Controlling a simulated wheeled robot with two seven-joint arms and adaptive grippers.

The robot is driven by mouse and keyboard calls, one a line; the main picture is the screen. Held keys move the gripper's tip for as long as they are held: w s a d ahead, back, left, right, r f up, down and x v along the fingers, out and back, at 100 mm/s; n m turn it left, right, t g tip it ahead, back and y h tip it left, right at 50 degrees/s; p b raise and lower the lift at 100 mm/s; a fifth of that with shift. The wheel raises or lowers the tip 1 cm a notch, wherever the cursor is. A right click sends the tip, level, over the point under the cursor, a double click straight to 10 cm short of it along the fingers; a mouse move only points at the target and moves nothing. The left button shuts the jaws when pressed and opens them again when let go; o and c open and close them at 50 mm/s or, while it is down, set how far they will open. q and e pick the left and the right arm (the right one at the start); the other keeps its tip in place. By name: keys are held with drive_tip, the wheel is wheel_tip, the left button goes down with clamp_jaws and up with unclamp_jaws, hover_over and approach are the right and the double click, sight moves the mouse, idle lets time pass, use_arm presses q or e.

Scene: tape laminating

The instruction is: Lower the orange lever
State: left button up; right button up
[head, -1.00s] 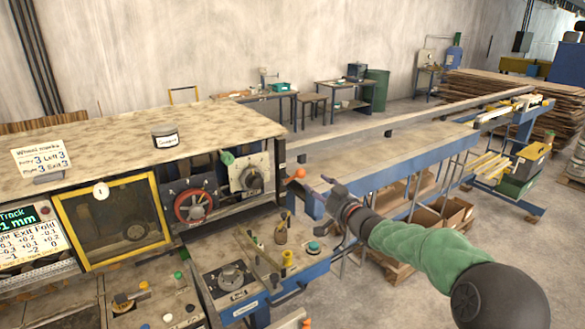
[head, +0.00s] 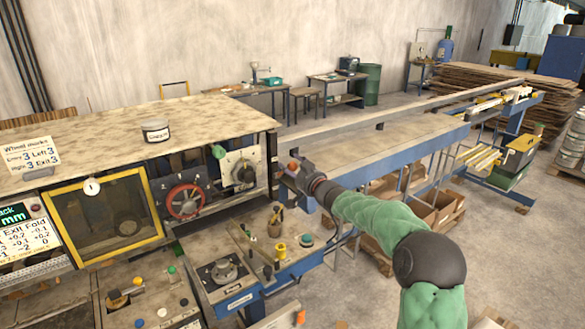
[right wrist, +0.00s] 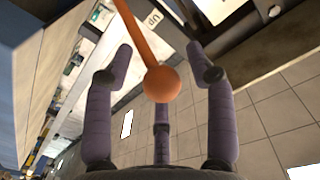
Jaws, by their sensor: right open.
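The orange lever shows in the right wrist view as an orange rod ending in a ball (right wrist: 162,84). In the head view its small orange knob (head: 293,165) shows at the right end of the machine, partly hidden by my gripper. My right gripper (head: 289,172) is right at the knob in the head view. In the right wrist view its three fingers (right wrist: 160,70) are spread open around the ball, with gaps at the sides; contact with the rear finger cannot be told. My left gripper is out of view.
A white dial panel (head: 241,170) and a red handwheel (head: 185,201) are left of the lever. Below stands a control bench with a black knob (head: 223,270) and several small levers. A long blue-framed table (head: 400,148) runs off to the right.

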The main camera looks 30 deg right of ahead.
drive_tip(key=shift+r, duration=0.1)
clamp_jaws()
